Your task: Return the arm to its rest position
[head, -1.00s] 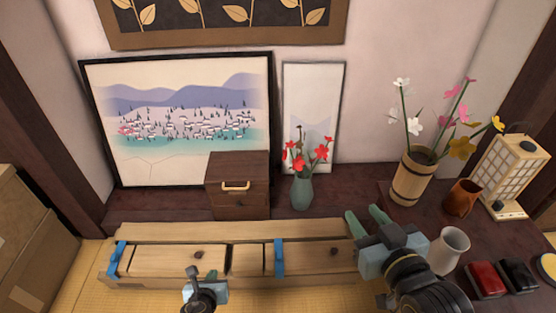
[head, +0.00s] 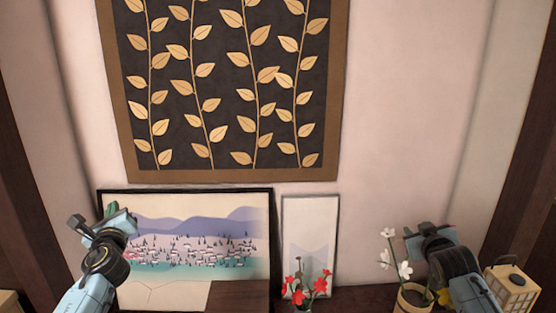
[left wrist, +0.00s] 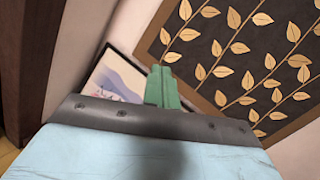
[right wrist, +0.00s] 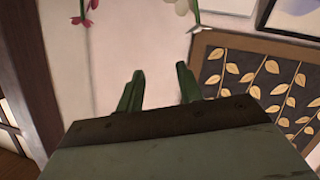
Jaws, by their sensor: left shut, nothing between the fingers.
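My left gripper (head: 113,212) is raised in front of the left end of the landscape picture in the head view. Its green fingers (left wrist: 161,87) are together and empty in the left wrist view. My right gripper (head: 427,232) is raised at the right, in front of the wall and beside the white flowers. Its green fingers (right wrist: 158,88) stand apart with nothing between them in the right wrist view. Both forearms come up from the bottom of the head view.
A framed leaf panel (head: 232,176) hangs on the wall. Below stand a landscape picture (head: 190,225), a narrow picture (head: 310,235), red flowers (head: 318,285), white flowers (head: 405,270) in a wooden vase (head: 413,298) and a lantern (head: 512,285).

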